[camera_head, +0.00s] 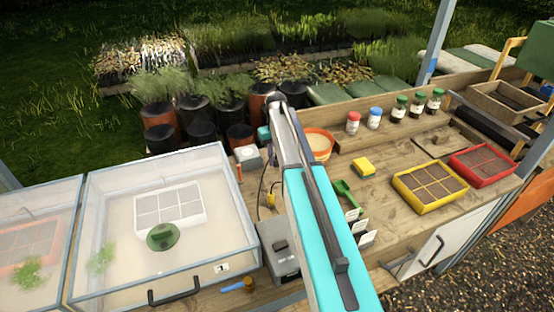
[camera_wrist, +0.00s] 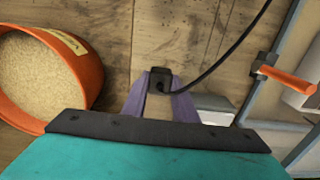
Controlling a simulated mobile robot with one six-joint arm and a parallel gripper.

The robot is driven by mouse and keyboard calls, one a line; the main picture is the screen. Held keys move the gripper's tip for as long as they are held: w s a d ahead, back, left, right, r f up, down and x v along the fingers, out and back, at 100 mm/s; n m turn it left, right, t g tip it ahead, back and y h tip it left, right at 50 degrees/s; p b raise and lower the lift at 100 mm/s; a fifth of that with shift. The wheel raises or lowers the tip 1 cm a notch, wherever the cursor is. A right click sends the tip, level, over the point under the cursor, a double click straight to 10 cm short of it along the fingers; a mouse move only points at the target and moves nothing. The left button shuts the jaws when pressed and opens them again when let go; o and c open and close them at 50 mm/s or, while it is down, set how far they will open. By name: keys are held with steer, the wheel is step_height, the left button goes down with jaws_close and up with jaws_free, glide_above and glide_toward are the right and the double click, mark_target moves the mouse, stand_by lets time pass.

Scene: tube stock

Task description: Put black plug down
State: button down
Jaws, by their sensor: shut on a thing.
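The black plug (camera_wrist: 159,76) is a small dark block with a black cable (camera_wrist: 215,66) running from it up to the right in the wrist view. My gripper (camera_wrist: 159,84) has purple fingers, shut on the plug from both sides. Bare wooden bench top (camera_wrist: 178,30) lies beyond the plug. I cannot tell whether the plug touches the wood. A thin dark cable (camera_head: 261,188) shows left of the arm there.
An orange tub (camera_wrist: 92,70) of pale grains stands close left of my gripper; it also shows in the head view (camera_head: 331,146). An orange handle (camera_wrist: 286,79) on grey fittings is at right. A grey box (camera_head: 279,262) and a yellow sponge (camera_head: 363,167) flank my arm.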

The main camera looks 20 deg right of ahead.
steer(key=shift+f, duration=0.65)
steer(key=shift+f, duration=0.6)
steer(key=c, duration=1.4)
jaws_free()
steer(key=shift+c, duration=0.2)
steer(key=shift+r, duration=0.75)
step_height(320, 180, up, 12)
steer(key=b, duration=0.4)
steer(key=shift+f, duration=0.15)
